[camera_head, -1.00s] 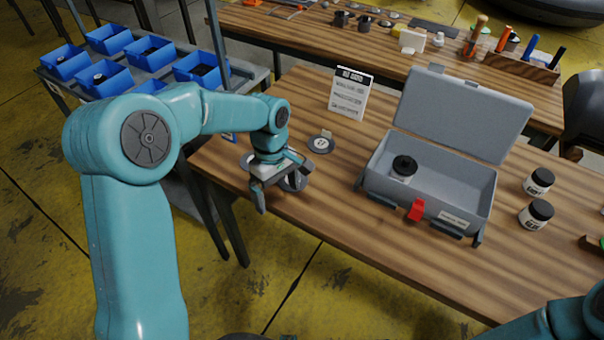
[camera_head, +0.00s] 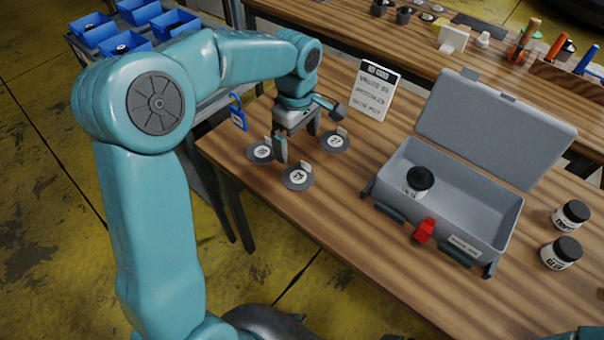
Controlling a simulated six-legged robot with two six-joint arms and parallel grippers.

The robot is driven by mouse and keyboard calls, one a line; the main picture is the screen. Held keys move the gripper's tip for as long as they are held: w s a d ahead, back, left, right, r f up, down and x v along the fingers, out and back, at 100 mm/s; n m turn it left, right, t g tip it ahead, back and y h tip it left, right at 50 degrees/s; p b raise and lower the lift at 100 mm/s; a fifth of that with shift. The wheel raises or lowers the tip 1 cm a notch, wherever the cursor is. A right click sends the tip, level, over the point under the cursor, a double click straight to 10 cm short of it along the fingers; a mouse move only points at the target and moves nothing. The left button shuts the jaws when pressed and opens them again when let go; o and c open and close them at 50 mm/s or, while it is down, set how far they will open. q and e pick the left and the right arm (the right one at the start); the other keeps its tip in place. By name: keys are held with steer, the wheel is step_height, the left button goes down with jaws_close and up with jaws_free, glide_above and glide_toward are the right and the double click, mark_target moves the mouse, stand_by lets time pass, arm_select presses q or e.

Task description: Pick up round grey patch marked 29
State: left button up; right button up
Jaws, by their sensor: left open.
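Three round grey patches with white number labels and small pale tabs lie on the wooden table, near its left end. The front patch (camera_head: 297,178) has a label that seems to read 29, though the print is small. Another patch (camera_head: 261,151) lies to its left, and a third patch (camera_head: 335,142) lies behind it to the right; their numbers are hard to read. My left gripper (camera_head: 296,146) is open and empty, pointing down above the space among the patches, just behind the front one.
An open grey case (camera_head: 449,205) with a black-lidded jar (camera_head: 419,180) inside stands to the right. A printed card (camera_head: 375,91) stands behind the patches. Two jars (camera_head: 571,215) (camera_head: 561,253) stand at far right.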

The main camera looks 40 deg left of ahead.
arm_select(q)
glide_above(298, 177)
step_height(298, 177, down, 6)
steer(key=shift+r, duration=0.2)
steer(key=shift+s+f, duration=0.15)
steer(key=shift+f, duration=0.35)
steer(key=f, duration=0.5)
steer(key=shift+w, duration=0.2)
steer(key=c, duration=0.8)
